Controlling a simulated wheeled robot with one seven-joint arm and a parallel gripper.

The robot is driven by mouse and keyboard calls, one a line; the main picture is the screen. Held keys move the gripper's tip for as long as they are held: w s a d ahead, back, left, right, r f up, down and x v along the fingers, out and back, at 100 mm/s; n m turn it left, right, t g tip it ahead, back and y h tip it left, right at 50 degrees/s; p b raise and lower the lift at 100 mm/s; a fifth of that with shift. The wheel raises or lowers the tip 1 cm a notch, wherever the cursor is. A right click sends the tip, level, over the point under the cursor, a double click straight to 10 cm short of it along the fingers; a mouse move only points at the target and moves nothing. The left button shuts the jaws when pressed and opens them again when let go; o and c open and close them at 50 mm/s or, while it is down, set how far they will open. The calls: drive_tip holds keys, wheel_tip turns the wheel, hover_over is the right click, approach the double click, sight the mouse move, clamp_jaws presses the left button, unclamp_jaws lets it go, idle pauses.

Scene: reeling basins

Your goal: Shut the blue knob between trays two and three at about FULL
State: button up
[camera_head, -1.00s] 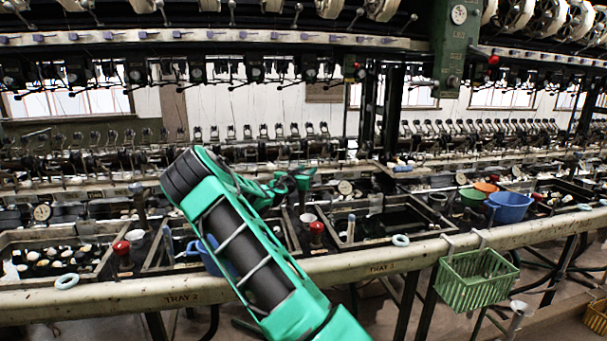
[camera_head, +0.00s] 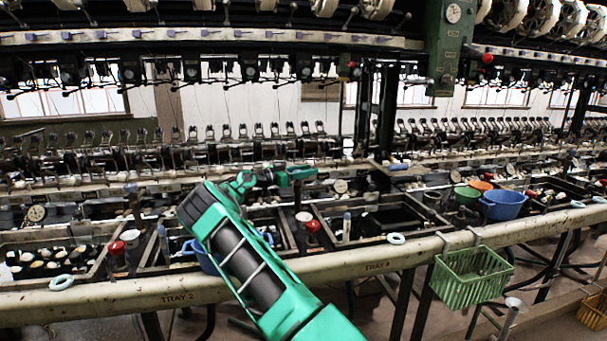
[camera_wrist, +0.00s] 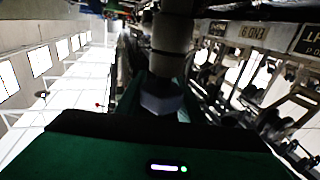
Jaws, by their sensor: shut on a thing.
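My gripper (camera_head: 299,174) is at the top of a dark post (camera_head: 298,193) between two basins, behind a red knob (camera_head: 313,227). It is shut on the post's top, where the blue knob is; the knob is mostly hidden by the gripper in the head view. In the wrist view a pale blue-grey faceted piece (camera_wrist: 160,97) sits just ahead of my gripper body, with a pale cylinder (camera_wrist: 173,32) beyond it. I cannot read the knob's setting. The tray 2 label (camera_head: 181,297) is on the front rail.
Another post with a bluish top (camera_head: 130,189) stands to the left, near a second red knob (camera_head: 117,248). A blue bowl (camera_head: 503,204) and a green hanging basket (camera_head: 472,277) are at the right.

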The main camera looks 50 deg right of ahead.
drive_tip(key=shift+w+a, duration=0.2)
drive_tip(key=shift+w, duration=0.15)
drive_tip(key=o, duration=1.1)
drive_tip(key=shift+w, duration=0.1)
drive_tip(key=shift+c, duration=0.2)
drive_tip(key=shift+s+g, duration=0.2)
drive_tip(key=shift+g, duration=0.1)
drive_tip(key=v, duration=1.1)
drive_tip(key=shift+w, duration=0.25)
drive_tip(key=shift+d, duration=0.1)
